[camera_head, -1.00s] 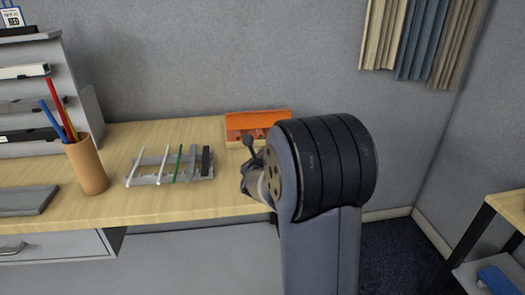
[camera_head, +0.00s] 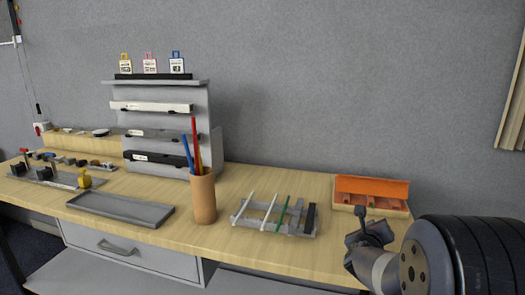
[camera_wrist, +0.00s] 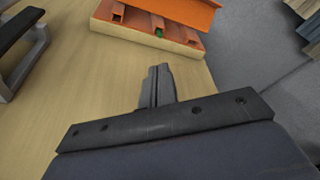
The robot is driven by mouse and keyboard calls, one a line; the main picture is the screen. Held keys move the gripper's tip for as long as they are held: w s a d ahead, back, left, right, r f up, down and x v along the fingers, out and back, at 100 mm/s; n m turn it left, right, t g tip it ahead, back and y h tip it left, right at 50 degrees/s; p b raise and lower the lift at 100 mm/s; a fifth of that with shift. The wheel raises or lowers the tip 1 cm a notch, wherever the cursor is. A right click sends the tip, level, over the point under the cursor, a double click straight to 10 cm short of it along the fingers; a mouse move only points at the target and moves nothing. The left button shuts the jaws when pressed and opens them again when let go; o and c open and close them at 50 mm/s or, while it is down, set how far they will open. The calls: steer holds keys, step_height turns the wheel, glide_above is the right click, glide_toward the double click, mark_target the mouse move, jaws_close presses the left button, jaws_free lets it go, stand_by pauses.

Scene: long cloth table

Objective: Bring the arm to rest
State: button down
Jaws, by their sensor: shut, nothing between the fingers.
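My gripper (camera_head: 362,226) is at the right of the head view, near the table's front edge and just in front of the orange box. Its fingers are together and empty; the closed tips (camera_wrist: 157,72) also show in the wrist view, pointing towards the box. My dark arm covers the lower right corner of the head view. I cannot tell the exact height of the fingers above the wooden table (camera_head: 130,192).
The orange box (camera_head: 372,187) lies just beyond my gripper; a small green thing shows in it. A grey rack (camera_head: 262,225) with rods and a brown pencil cup (camera_head: 203,198) stand to the left. Further left are a grey tray (camera_head: 120,208) and a shelf unit (camera_head: 172,112).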

steer(key=p+x, duration=0.2)
steer(key=x, duration=0.8)
steer(key=shift+r, duration=0.15)
steer(key=shift+w+d+p, duration=0.15)
steer(key=shift+w+p, duration=0.2)
steer(key=shift+w, duration=0.35)
steer(key=shift+s+f+b, duration=0.2)
steer(key=shift+s+b, duration=0.2)
steer(key=shift+b, duration=0.1)
steer(key=b+v, duration=0.2)
steer(key=v, duration=1)
steer(key=shift+s, duration=0.25)
steer(key=p, duration=0.1)
glide_toward(372, 208)
steer(key=x, duration=0.3)
steer(key=shift+w+d+f, duration=0.2)
steer(key=shift+d+f, duration=0.1)
steer(key=shift+d, duration=0.1)
steer(key=w+p, duration=0.2)
steer(key=w, duration=0.1)
steer(key=shift+d+r+p, duration=0.15)
steer(key=shift+d+p, duration=0.25)
steer(key=shift+s+a+f, duration=0.1)
steer(key=shift+s+f, duration=0.1)
steer(key=shift+s, duration=0.1)
steer(key=shift+s+a, duration=0.25)
steer(key=shift+s, duration=0.55)
steer(key=shift+s+a, duration=0.2)
steer(key=shift+s, duration=0.55)
